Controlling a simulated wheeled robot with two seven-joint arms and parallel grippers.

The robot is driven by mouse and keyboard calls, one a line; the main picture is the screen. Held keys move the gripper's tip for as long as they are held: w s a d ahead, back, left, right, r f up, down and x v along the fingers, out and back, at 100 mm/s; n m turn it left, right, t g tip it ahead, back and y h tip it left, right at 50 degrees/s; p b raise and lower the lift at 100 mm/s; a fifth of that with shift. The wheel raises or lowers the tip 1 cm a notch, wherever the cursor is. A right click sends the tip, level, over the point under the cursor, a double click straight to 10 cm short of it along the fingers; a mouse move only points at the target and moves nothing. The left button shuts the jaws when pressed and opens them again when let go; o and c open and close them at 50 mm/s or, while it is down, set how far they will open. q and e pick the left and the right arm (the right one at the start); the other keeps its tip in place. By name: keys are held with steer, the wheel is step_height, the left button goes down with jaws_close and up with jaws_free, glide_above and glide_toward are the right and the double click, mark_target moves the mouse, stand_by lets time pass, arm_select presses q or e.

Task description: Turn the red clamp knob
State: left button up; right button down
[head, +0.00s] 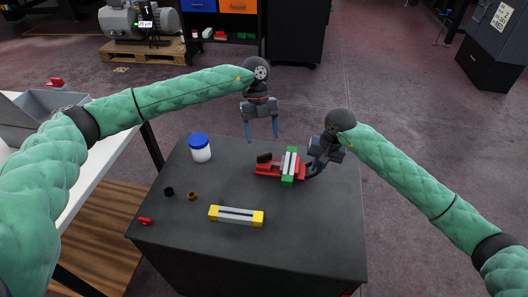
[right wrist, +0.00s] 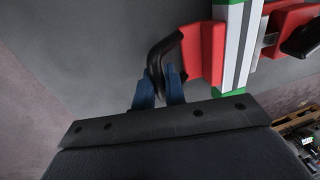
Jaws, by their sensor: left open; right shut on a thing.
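A red clamp (head: 266,170) lies on the dark table, with a green-ended grey and white bar (head: 289,163) across its middle. In the right wrist view the clamp's red body (right wrist: 205,50) has a black curved handle (right wrist: 160,52) on its left side. My right gripper (right wrist: 160,90) is shut on this handle, its blue fingers on either side of it. In the head view the right gripper (head: 318,165) is at the clamp's right end and partly hides it. My left gripper (head: 262,134) is open and empty, above the table's back edge. I see no separate red knob on the clamp.
On the dark table (head: 310,240) are a blue-lidded white jar (head: 200,148), a yellow-ended grey bar (head: 236,215), a black ring (head: 169,191), a brass ring (head: 192,195) and a small red piece (head: 145,221). The table's right front is clear. A white table stands left.

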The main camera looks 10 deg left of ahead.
mark_target(264, 158)
arm_select(q)
steer(key=shift+x, duration=3.45)
steer(key=c, duration=1)
